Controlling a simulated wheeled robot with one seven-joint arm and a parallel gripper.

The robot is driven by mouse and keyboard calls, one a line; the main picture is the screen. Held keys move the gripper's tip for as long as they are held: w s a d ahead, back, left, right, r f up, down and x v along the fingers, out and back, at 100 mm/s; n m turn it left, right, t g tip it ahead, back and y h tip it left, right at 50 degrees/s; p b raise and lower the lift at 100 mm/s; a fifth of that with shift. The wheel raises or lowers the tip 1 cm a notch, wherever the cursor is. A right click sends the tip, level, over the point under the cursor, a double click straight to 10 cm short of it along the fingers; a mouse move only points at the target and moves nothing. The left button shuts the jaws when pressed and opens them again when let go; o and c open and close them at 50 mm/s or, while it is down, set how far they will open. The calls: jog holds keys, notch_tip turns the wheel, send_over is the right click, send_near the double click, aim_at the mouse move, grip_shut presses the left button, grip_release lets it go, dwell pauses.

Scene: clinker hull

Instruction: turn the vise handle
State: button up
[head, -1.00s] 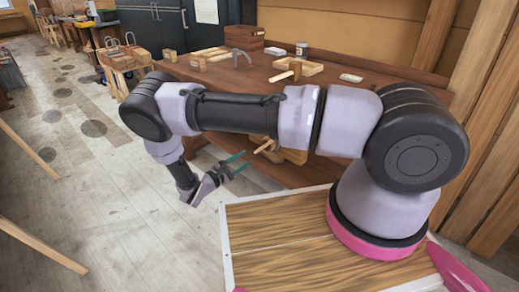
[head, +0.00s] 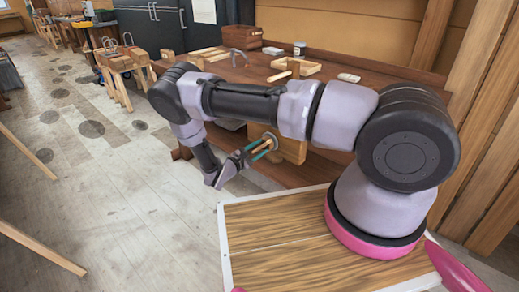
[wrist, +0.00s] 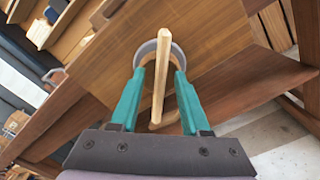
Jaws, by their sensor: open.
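The vise handle (wrist: 160,75) is a pale wooden bar running lengthwise between my gripper's two teal fingers in the wrist view. Behind it is a round grey hub (wrist: 148,50) on the vise's wooden jaw. My gripper (wrist: 159,70) is open, with one finger on each side of the bar. Gaps show between the bar and the fingers; contact at the tips cannot be told. In the head view my gripper (head: 267,147) reaches the front of the wooden vise (head: 293,149) at the bench's edge. The handle is small and partly hidden by the fingers there.
The brown workbench (head: 350,97) carries a wooden tray (head: 305,68), a white jar (head: 299,49) and a wooden box (head: 240,37). My arm covers part of the bench. Sawhorses (head: 120,62) stand farther back.

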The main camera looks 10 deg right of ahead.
grip_shut()
jog(key=m, duration=0.4)
jog(key=shift+f, duration=0.1)
jog(key=m, duration=0.4)
jog(key=shift+s+f, duration=0.15)
jog(key=shift+f, duration=0.15)
dwell(1.1)
grip_release()
jog(key=shift+a, duration=0.1)
